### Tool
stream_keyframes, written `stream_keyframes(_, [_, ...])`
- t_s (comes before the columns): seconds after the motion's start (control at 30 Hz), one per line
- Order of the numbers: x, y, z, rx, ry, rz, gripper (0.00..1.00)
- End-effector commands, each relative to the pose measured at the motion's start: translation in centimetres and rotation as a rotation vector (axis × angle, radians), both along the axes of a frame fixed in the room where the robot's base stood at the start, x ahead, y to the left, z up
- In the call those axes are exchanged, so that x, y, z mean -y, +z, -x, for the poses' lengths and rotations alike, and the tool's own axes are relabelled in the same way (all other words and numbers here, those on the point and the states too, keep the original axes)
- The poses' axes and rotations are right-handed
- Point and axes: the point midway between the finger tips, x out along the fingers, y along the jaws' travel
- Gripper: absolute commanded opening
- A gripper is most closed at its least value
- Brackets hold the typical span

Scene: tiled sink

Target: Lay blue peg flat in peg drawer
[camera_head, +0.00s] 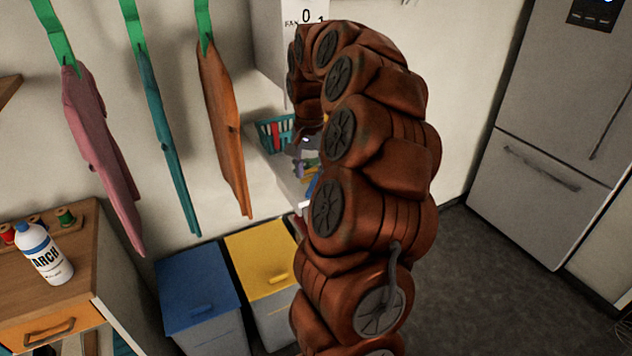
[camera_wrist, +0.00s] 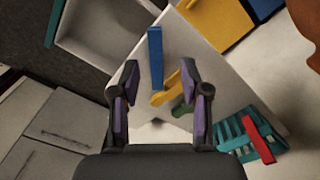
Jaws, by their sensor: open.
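In the wrist view the blue peg (camera_wrist: 155,58) lies on a white surface (camera_wrist: 203,50). My gripper (camera_wrist: 160,76) is open over that surface, and the near end of the blue peg shows between its fingers. I cannot tell the height gap. A yellow peg (camera_wrist: 166,92) and a green peg (camera_wrist: 181,110) lie close by, partly behind the right finger. An open, empty, light-walled box shape (camera_wrist: 98,42) at upper left may be the peg drawer. In the head view my arm hides most of the gripper; a bit of blue (camera_head: 312,186) shows beside the arm.
A teal basket (camera_wrist: 232,138) with a red piece (camera_wrist: 259,139) stands at right. In the head view, blue-lidded (camera_head: 197,280) and yellow-lidded (camera_head: 260,262) bins stand below hanging clothes (camera_head: 224,125). A white bottle (camera_head: 43,253) stands on a wooden cabinet (camera_head: 70,283).

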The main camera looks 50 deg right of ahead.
Motion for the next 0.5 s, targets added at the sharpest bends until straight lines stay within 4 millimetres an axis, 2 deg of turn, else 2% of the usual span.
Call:
stream_keyframes(0.3, [0.3,-3.4,0.5,-0.007,0.002,-0.003,0.46])
stream_keyframes(0.5, [0.3,-4.3,0.4,-0.003,0.002,-0.002,0.46])
